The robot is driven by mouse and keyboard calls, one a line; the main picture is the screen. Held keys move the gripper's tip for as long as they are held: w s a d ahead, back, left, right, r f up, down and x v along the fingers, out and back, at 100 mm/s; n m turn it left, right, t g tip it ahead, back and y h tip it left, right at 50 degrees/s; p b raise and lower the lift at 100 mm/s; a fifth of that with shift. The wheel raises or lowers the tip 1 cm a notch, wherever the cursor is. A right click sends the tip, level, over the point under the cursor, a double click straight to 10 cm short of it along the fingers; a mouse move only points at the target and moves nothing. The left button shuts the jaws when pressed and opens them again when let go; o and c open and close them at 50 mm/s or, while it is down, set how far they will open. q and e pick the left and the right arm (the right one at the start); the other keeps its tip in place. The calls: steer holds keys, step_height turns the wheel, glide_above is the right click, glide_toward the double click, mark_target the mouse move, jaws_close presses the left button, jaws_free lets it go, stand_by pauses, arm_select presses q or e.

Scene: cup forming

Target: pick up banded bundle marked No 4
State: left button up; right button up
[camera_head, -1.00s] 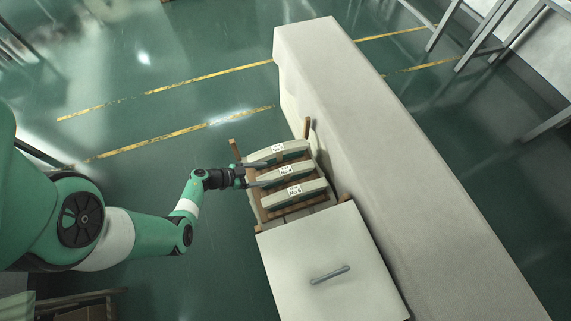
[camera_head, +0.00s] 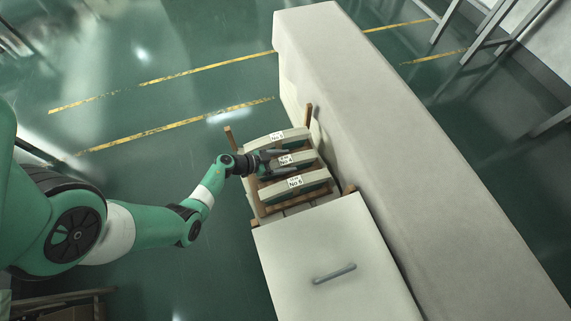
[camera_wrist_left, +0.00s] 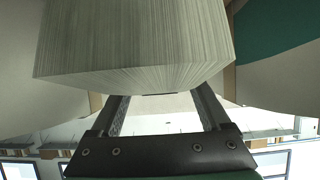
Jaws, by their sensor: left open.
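The bundle marked No 4 (camera_head: 304,158) is a pale banded stack with a white label, the middle one of three in a row. My left gripper (camera_head: 274,162) is open at its left end, with its fingers pointing along it and partly over its label end. In the left wrist view a pale stack of sheets (camera_wrist_left: 140,45) fills the upper middle. The open fingers (camera_wrist_left: 161,112) reach up toward it, and its lower edge hides their tips. Contact cannot be told. My right gripper is not in view.
One bundle (camera_head: 277,146) lies just behind, and the bundle marked No 6 (camera_head: 296,194) lies just in front. They sit in a wooden-posted rack (camera_head: 229,138). A long pale block (camera_head: 390,130) stands close on the right. A pale box with a handle (camera_head: 320,255) is in front.

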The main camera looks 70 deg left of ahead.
arm_select(q)
jaws_close()
stand_by(1.3)
